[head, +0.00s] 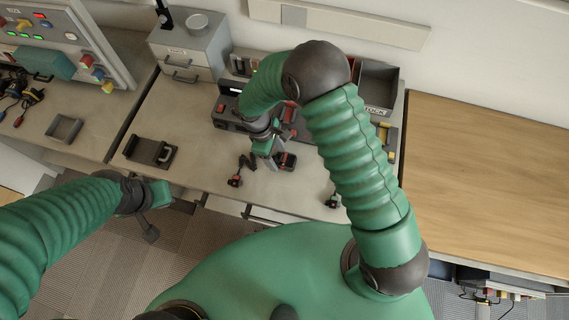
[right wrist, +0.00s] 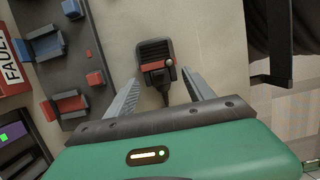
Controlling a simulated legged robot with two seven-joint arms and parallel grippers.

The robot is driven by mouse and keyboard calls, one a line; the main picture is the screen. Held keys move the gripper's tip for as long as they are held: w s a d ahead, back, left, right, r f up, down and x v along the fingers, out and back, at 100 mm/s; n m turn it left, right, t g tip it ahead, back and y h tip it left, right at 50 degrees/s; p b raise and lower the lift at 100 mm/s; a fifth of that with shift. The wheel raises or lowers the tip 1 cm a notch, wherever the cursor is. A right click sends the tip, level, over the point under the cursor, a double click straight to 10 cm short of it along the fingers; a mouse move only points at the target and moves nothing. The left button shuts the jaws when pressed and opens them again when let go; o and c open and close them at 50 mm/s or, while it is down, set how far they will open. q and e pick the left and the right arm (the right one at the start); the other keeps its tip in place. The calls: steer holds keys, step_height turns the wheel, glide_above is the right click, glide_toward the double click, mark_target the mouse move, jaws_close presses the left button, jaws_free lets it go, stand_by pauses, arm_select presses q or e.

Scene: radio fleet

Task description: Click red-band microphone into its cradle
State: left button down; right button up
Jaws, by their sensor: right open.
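The red-band microphone (right wrist: 155,52) is black with a ribbed face and a red band across it. It lies on the bench in the right wrist view, its dark stem pointing toward my right gripper (right wrist: 160,90). The two grey fingers are open on either side of the stem, apart from it. In the head view the microphone (head: 286,160) lies just beyond my right gripper (head: 275,160). A dark cradle board (right wrist: 85,60) with blue and red cradles lies left of it in the wrist view. My left gripper (head: 152,212) is over the bench's front edge; its jaw gap is unclear.
A black tray (head: 150,151) sits to the left. A FAULT-labelled bin (right wrist: 12,60) stands beside the cradle board. A grey drawer cabinet (head: 188,50) stands behind.

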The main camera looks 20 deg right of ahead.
steer(key=shift+s+f, duration=0.15)
steer(key=shift+f, duration=0.55)
steer(key=shift+d, duration=0.2)
steer(key=shift+a, duration=0.1)
steer(key=c, duration=1.1)
steer(key=shift+r, duration=0.1)
steer(key=p+v, duration=0.3)
steer(key=d+p+v, duration=0.1)
steer(key=v, duration=0.1)
steer(key=shift+s+r, duration=0.1)
steer(key=shift+s, duration=0.3)
